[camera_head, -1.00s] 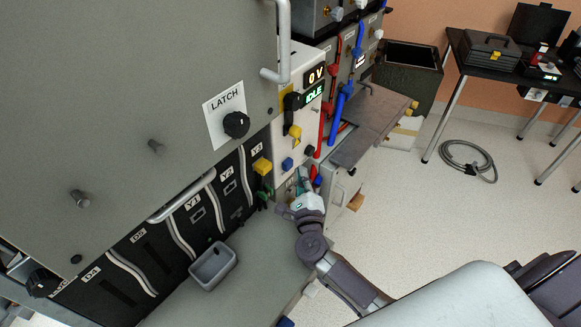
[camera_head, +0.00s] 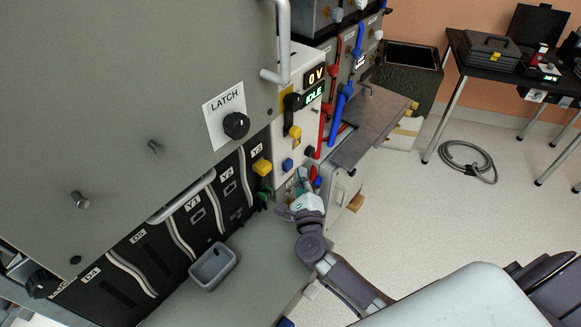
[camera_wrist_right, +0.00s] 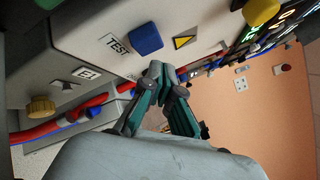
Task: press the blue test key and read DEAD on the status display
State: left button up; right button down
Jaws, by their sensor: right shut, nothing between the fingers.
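The blue test key (camera_head: 287,164) sits on the white panel in the head view. In the right wrist view the blue key (camera_wrist_right: 146,39) is beside the TEST label (camera_wrist_right: 114,44). The status display (camera_head: 314,93) reads IDLE in green, under a 0 V readout (camera_head: 315,76). My right gripper (camera_head: 300,178) is just below and right of the key in the head view. In the wrist view its fingers (camera_wrist_right: 160,72) are shut and empty, close to the key; I cannot tell whether they touch the panel. My left gripper is not in view.
A large grey cover with a LATCH knob (camera_head: 236,125) stands at left. A grey bin (camera_head: 212,267) rests on the ledge. Red hoses (camera_wrist_right: 85,108) run near the gripper in the wrist view. A coiled cable (camera_head: 467,162) lies on the otherwise open floor at right.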

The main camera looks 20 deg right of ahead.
jog(key=shift+w, duration=0.1)
dwell(0.3)
jog(key=shift+w+a, duration=0.25)
jog(key=shift+w, duration=0.05)
jog(key=shift+w+a, duration=0.2)
jog(key=shift+w, duration=0.15)
dwell(0.7)
jog(key=shift+s+d, duration=0.45)
jog(key=shift+s, duration=0.3)
jog(key=s+d, duration=0.3)
jog(key=s, duration=0.2)
jog(key=shift+s, duration=0.15)
dwell(0.7)
